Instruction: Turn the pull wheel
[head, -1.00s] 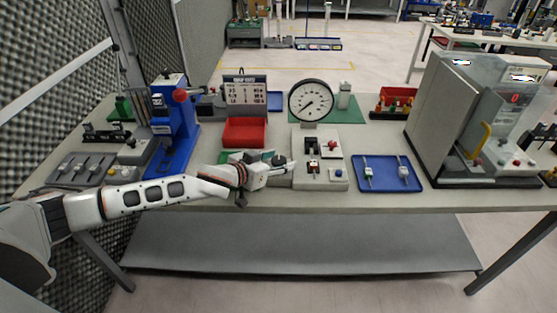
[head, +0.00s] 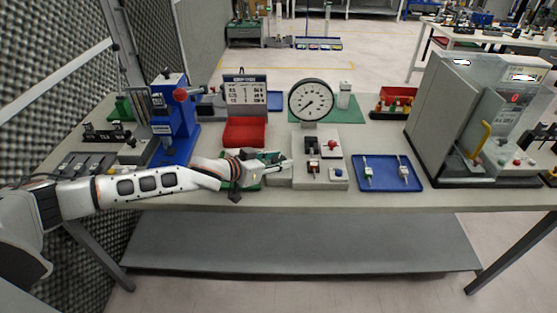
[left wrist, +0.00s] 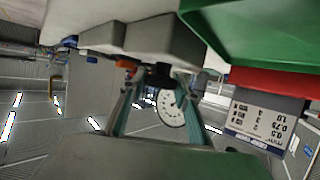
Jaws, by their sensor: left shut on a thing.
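The force gauge stand (head: 319,177) is a pale grey block with a round white dial (head: 311,99) above it, near the front middle of the bench. My left gripper (head: 284,166) reaches in from the left, with its fingertips at the left side of this stand. In the left wrist view its two teal fingers close around a small dark part (left wrist: 156,76), which looks like the pull wheel, in front of the grey block (left wrist: 153,36). The wheel is hidden by the fingers in the head view. My right gripper is out of view.
A red bin (head: 245,132) stands behind my left gripper, with a green tray (head: 227,184) partly under it. A blue tray (head: 386,184) with two small parts lies to the right. A blue press (head: 176,125) stands left, and a large grey machine (head: 440,125) stands right.

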